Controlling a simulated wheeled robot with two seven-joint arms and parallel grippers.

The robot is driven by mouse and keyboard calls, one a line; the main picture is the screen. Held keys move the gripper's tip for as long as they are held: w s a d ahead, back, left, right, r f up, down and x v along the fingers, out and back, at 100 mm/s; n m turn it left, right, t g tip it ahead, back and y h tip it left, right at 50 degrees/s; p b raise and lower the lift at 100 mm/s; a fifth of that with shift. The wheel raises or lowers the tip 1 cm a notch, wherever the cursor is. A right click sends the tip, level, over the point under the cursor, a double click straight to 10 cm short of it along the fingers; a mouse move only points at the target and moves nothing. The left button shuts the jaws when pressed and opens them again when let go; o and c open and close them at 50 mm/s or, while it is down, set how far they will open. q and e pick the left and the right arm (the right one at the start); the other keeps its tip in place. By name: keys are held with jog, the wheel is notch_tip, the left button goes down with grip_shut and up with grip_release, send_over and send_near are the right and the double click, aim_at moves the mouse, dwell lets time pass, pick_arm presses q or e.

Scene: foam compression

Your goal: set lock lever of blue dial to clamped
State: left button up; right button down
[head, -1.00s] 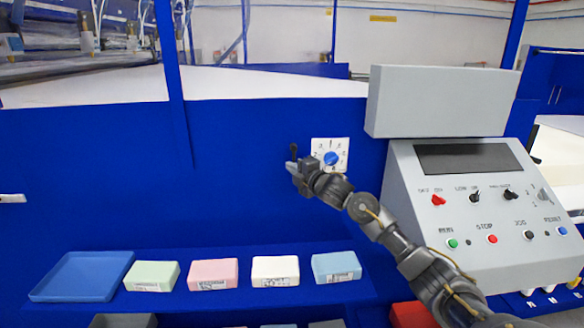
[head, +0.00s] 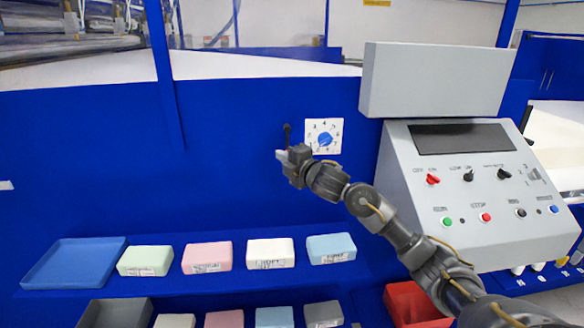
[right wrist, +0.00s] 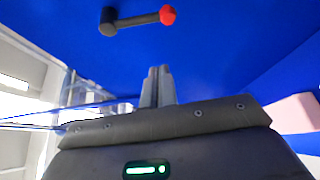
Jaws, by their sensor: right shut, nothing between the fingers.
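The blue dial (head: 325,139) sits on a white numbered plate (head: 337,125) on the blue panel. Just left of it is the lock lever, whose dark end (head: 287,129) shows above my right gripper (head: 281,155); its lower part is hidden there. In the right wrist view the lever (right wrist: 138,20) is a dark bar with a black round pivot at one end and a red knob at the other. My right gripper (right wrist: 157,74) is shut and empty, with a visible gap in the picture between its fingertips and the lever. My left gripper is out of view.
A grey control console (head: 400,180) with switches and buttons stands to the right. Below, a shelf holds a blue tray (head: 35,282) and several coloured foam blocks (head: 207,257). The blue panel left of the lever is clear.

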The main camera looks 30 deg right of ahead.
jog(key=shift+s+d+b, duration=0.2)
jog(key=shift+s, duration=1)
jog(key=shift+s+d+b, duration=0.15)
jog(key=shift+s+b, duration=0.05)
jog(key=shift+s, duration=1)
